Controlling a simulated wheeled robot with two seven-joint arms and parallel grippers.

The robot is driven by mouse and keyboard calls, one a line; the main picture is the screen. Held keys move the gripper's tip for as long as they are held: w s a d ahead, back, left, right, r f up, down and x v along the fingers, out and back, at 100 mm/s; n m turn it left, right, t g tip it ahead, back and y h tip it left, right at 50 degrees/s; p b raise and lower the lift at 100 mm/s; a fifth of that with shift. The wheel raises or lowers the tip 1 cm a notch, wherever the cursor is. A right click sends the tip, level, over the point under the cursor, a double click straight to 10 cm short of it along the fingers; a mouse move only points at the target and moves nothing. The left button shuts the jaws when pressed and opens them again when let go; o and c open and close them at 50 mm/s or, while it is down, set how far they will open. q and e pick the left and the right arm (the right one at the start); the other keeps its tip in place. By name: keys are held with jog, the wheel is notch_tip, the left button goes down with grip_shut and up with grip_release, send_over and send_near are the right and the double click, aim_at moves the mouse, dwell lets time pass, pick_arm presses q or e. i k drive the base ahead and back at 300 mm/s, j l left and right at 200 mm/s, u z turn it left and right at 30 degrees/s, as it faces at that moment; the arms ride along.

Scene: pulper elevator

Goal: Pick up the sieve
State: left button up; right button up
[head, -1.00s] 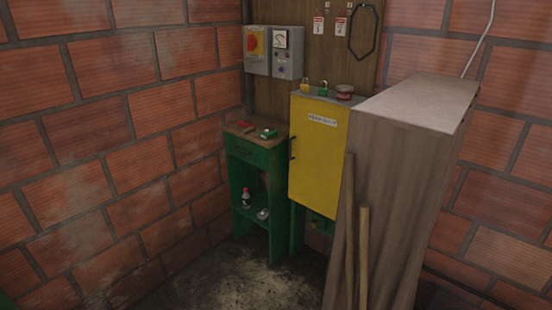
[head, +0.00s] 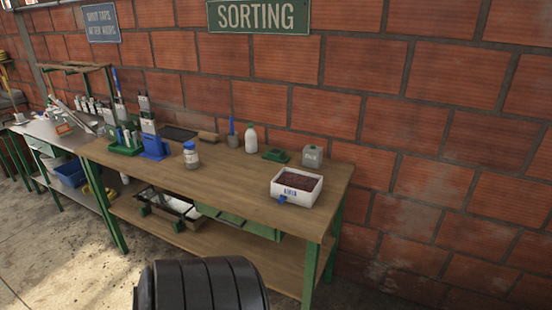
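I cannot make out a sieve for certain in the head view. A wooden workbench (head: 228,190) stands against the brick wall under a green "SORTING" sign (head: 258,15). A white box (head: 277,187) filled with dark reddish-brown material and bearing a blue label sits near the bench's right end. Neither gripper shows in the view.
On the bench are a lidded jar (head: 191,158), a white bottle (head: 250,139), a grey canister (head: 312,156), a blue holder (head: 153,148) and a green item (head: 276,155). A metal table (head: 45,138) adjoins on the left. Open floor (head: 45,225) lies at the lower left.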

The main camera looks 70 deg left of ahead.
aim_at(301, 188)
jog(key=u, duration=2.05)
